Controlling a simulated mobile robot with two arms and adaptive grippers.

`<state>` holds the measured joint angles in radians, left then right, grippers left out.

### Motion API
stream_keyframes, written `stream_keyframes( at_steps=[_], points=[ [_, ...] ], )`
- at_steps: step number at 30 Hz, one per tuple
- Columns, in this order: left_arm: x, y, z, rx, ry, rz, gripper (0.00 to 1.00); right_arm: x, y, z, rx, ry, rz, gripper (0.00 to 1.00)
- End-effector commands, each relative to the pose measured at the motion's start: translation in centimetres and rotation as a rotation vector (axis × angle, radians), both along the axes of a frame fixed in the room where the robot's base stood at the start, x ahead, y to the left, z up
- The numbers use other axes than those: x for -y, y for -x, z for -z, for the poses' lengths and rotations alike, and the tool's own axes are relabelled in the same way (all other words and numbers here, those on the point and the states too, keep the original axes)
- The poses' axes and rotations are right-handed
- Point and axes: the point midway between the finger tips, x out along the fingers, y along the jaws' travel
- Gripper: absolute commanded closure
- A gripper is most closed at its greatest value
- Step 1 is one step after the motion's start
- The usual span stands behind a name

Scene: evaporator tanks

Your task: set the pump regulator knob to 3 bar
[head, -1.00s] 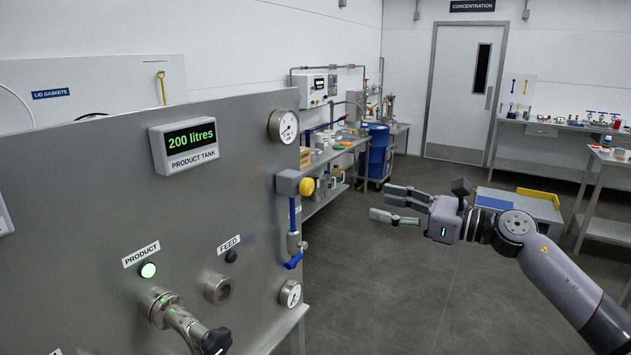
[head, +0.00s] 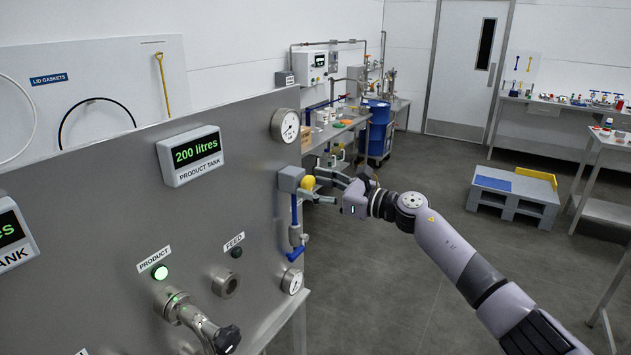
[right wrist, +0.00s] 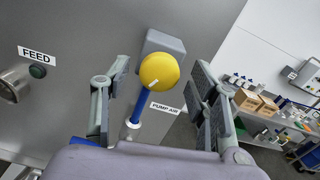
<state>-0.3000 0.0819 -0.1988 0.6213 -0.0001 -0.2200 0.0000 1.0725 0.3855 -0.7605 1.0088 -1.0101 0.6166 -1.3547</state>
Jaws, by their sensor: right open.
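The yellow regulator knob (head: 308,183) sits on a grey block (head: 291,179) at the right edge of the steel panel. In the right wrist view the knob (right wrist: 160,71) shows above a blue pipe, with a "PUMP AIR" label (right wrist: 167,108) beside it and a small white mark on its face. My right gripper (head: 322,183) is open, its fingers (right wrist: 157,100) spread to either side of the knob, with gaps visible on both sides. A small gauge (head: 292,281) is low on the panel edge; its reading is too small to tell. My left gripper is not in view.
The panel carries a product tank display (head: 191,155) reading 200 litres, a large gauge (head: 285,125) and a product valve with black handle (head: 227,339). A workbench (head: 335,132) and blue drum (head: 378,135) stand behind. The floor at right is clear up to a low platform (head: 510,198).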

Motion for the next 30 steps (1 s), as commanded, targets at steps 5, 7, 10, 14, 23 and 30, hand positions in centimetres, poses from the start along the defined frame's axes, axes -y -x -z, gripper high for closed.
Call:
stream_keyframes(
  at_steps=[5, 7, 10, 14, 23, 30],
  points=[
    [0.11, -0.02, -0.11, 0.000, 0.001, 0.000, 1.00, -0.27, -0.21, 0.02, 0.000, 0.000, 0.000, 0.46],
    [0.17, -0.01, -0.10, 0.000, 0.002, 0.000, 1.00, -0.27, -0.20, 0.04, 0.000, 0.000, 0.000, 0.46],
    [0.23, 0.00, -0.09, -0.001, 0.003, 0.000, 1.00, -0.26, -0.20, 0.04, 0.000, 0.000, 0.000, 0.46],
    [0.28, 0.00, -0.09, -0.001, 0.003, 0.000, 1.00, -0.26, -0.18, 0.04, 0.000, 0.000, 0.000, 0.54],
    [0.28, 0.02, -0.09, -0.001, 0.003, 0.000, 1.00, -0.24, -0.18, 0.05, -0.001, -0.001, 0.000, 0.74],
    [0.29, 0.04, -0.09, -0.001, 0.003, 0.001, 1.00, -0.22, -0.19, 0.05, -0.001, -0.001, 0.001, 0.90]
  ],
)
